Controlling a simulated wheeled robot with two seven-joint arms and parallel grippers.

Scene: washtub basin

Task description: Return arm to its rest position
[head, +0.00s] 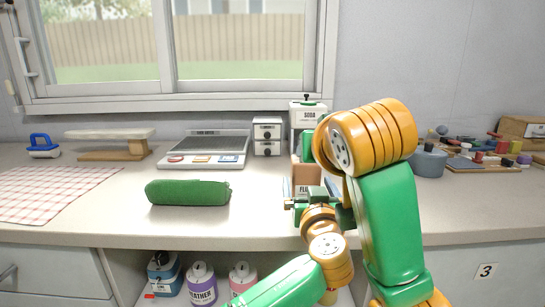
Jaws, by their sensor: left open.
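My left gripper (313,194) shows at the end of a green and orange arm that comes in from the bottom, right of the picture's middle. It is open, with no object visible between its fingers. It is in front of a box (305,180) labelled with letters starting "FLU", near the counter's front edge. A larger green and orange arm section of mine rises on the right and hides part of the counter behind it. My right gripper does not show.
The counter (255,215) holds a green roll (187,192), a scale-like device (210,148), a wooden stand (110,140), a blue-handled brush (43,146) and a checked cloth (50,192). A blue pot (428,163) and small tools stand at right. Bottles (201,285) sit on a shelf below.

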